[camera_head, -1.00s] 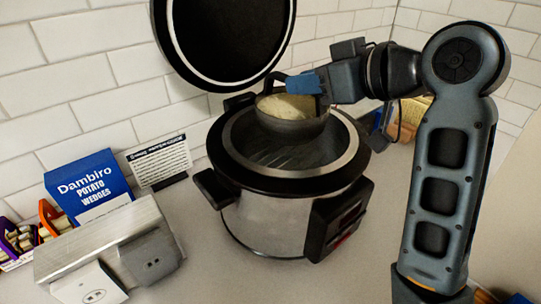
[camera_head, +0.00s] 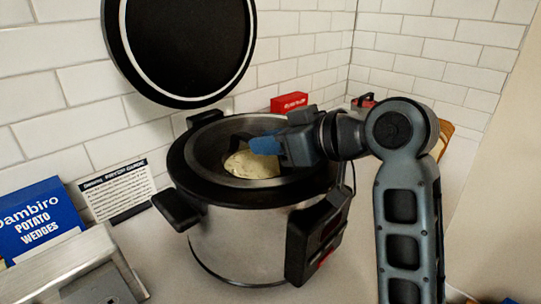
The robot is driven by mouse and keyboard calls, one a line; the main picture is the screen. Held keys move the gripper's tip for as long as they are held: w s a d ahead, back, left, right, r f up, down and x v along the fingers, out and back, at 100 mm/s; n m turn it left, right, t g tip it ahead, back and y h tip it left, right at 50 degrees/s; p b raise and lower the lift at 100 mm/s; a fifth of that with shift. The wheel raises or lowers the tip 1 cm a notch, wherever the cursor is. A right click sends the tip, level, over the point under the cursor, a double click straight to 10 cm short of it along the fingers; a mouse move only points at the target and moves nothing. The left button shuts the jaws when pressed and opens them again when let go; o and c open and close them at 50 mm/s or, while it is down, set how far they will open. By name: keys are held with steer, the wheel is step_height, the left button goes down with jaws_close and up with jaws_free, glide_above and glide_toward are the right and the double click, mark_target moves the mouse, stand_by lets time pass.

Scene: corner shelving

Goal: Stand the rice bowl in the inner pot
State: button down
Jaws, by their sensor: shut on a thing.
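The rice bowl (camera_head: 250,166), filled with pale rice, is down inside the inner pot (camera_head: 212,142) of the open cooker. Its rice shows below the level of the pot's rim, and most of its dark wall is hidden. I cannot tell whether the bowl touches the pot's floor. My gripper (camera_head: 262,147), with blue on its fingers, reaches in from the right over the pot and is shut on the bowl's far edge.
The cooker's round lid (camera_head: 180,45) stands open behind the pot. A Dambiro potato wedges box (camera_head: 40,222), a text card (camera_head: 115,190) and a metal appliance (camera_head: 75,270) are at left. A red box (camera_head: 289,102) is behind the gripper. White tiled walls close the corner.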

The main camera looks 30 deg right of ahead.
steer(key=shift+f, duration=0.25)
steer(key=c, duration=1)
jaws_free()
steer(key=shift+o, duration=0.2)
steer(key=p+v, duration=0.5)
steer(key=v, duration=0.6)
steer(key=shift+d+r, duration=0.1)
steer(key=shift+r, duration=0.2)
steer(key=shift+s+d+p, duration=0.15)
steer(key=shift+s+p, duration=0.25)
steer(key=shift+p, duration=0.5)
steer(key=shift+f, duration=0.1)
